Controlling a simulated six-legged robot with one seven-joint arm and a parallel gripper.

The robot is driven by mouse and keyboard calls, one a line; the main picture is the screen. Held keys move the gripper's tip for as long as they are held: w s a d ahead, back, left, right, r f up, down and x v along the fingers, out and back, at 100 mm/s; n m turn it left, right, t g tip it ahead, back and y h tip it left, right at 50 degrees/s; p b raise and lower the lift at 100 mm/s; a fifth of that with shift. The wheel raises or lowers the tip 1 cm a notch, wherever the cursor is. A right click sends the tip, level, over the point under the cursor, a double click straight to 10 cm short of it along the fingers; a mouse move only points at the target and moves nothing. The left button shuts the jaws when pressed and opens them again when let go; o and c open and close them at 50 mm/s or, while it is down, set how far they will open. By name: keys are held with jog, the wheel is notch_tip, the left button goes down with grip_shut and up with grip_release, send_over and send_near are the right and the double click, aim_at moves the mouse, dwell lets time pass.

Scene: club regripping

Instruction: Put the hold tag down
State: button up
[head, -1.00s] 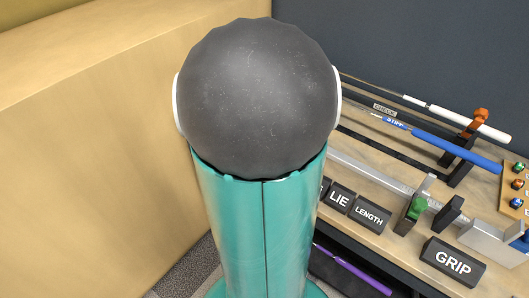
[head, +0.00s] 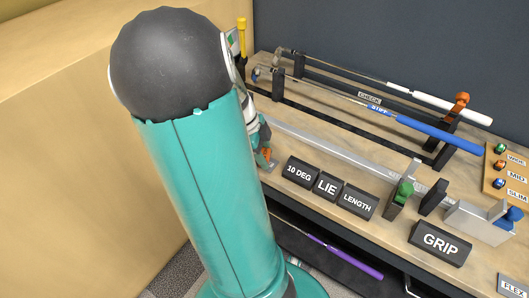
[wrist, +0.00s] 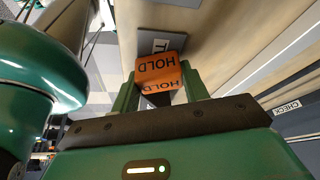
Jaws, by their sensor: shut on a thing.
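The hold tag (wrist: 158,70) is an orange piece with HOLD in black on two faces, seen upside down in the wrist view. My gripper (wrist: 160,88) is shut on it, with a green finger on each side. In the head view a small orange patch (head: 265,153), likely the tag, shows by my gripper (head: 264,158) at the bench's left end, mostly behind my arm. I cannot tell whether the tag touches the bench.
The bench (head: 330,140) carries black blocks marked 10 DEG (head: 299,172), LIE (head: 327,186), LENGTH (head: 358,201) and GRIP (head: 440,243). Two clubs (head: 410,125) rest on stands behind a long metal rail (head: 340,150). A purple-gripped club (head: 340,258) lies below. A tan wall (head: 60,120) is at left.

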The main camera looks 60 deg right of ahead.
jog(key=o, duration=1)
jog(key=shift+c, duration=0.2)
jog(key=v, duration=1.2)
jog(key=shift+w+a+r, duration=0.1)
jog(key=shift+w, duration=0.05)
